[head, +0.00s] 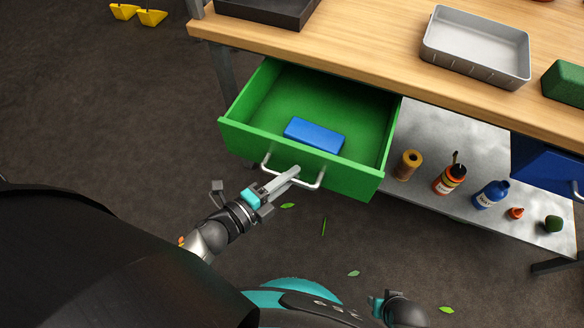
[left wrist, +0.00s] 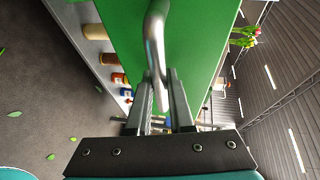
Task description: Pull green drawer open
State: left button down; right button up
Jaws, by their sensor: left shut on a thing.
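The green drawer (head: 348,176) hangs well out from under the wooden bench in the head view, with a blue block (head: 314,135) lying inside it. Its metal bar handle (head: 315,183) runs across the front panel. My left gripper (head: 292,174) is at the middle of the handle, shut on it. In the left wrist view, the handle (left wrist: 154,45) passes down between the two fingers (left wrist: 162,100), in front of the green front panel (left wrist: 200,40).
The wooden bench top (head: 390,62) carries a grey tray (head: 476,48) and a dark tray (head: 268,10). A lower metal shelf (head: 440,140) right of the drawer holds several bottles and small items. A blue drawer (head: 545,165) is at far right. The floor in front is mostly clear, with scattered leaves.

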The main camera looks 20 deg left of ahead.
pick_arm(q)
jog(key=shift+s, duration=0.25)
pick_arm(e)
jog(key=shift+s+f, duration=0.1)
jog(key=shift+s, duration=0.1)
pick_arm(q)
jog(key=c, duration=0.8)
grip_release()
jog(key=p+v, duration=0.3)
jog(key=v, duration=1.2)
pick_arm(e)
jog(key=s+d+f, duration=0.3)
jog(key=s, duration=0.1)
jog(key=shift+s+d+f, duration=0.15)
jog(key=shift+d, duration=0.05)
pick_arm(q)
jog(key=shift+a, duration=0.15)
